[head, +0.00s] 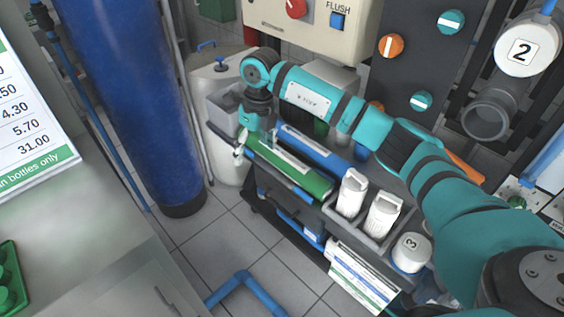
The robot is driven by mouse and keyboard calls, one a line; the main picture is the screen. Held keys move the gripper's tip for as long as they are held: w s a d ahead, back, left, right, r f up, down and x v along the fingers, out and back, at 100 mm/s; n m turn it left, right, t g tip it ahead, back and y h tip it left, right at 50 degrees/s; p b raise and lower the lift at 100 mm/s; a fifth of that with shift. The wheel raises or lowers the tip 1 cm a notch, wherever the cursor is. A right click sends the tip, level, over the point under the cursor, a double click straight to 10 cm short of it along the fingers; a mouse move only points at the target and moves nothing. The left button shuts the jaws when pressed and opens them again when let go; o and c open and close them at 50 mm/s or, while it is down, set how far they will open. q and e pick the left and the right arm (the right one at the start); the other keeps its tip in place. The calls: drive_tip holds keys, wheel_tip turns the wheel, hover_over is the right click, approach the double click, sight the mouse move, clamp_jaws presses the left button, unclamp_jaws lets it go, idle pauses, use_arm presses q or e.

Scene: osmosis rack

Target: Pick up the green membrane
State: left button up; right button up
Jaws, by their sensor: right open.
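The green membrane (292,168) is a long green cylinder with a white label strip, lying on the top of a dark cart. Its far-left end is by my right gripper (244,149). My right gripper is open and points down at that end, and the fingers partly hide it. I cannot tell whether the fingers touch it. A blue membrane (318,149) lies beside the green one, just behind it and roughly parallel. My left gripper is not in view.
Two white bottles (351,193) stand in a grey tray at the cart's right end, near a white cap marked 3 (411,252). A white tank (220,150) and a tall blue cylinder (125,90) stand left. Tiled floor (230,235) in front is mostly clear.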

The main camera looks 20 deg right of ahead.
drive_tip(key=d+r+m+h, duration=0.1)
drive_tip(key=d+r+h, duration=0.35)
drive_tip(key=d, duration=0.35)
drive_tip(key=p, duration=0.1)
approach(285, 158)
drive_tip(key=shift+y, duration=0.25)
drive_tip(key=d+f, duration=0.2)
drive_tip(key=f, duration=0.1)
drive_tip(key=d+f, duration=0.1)
drive_tip(key=f, duration=0.1)
drive_tip(key=shift+s+f, duration=0.1)
drive_tip(key=shift+s, duration=0.3)
drive_tip(key=shift+f, duration=0.5)
drive_tip(key=f, duration=0.2)
drive_tip(key=w+f+p, duration=0.1)
drive_tip(key=f, duration=0.1)
drive_tip(key=shift+w+a+f, duration=0.1)
drive_tip(key=shift+a+f, duration=0.05)
drive_tip(key=shift+f, duration=0.45)
drive_tip(key=c, duration=1.3)
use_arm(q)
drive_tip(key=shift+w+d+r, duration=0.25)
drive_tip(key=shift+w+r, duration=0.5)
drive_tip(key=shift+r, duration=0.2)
use_arm(e)
drive_tip(key=shift+w+r, duration=0.1)
drive_tip(key=shift+c, duration=0.4)
drive_tip(key=shift+r, duration=0.1)
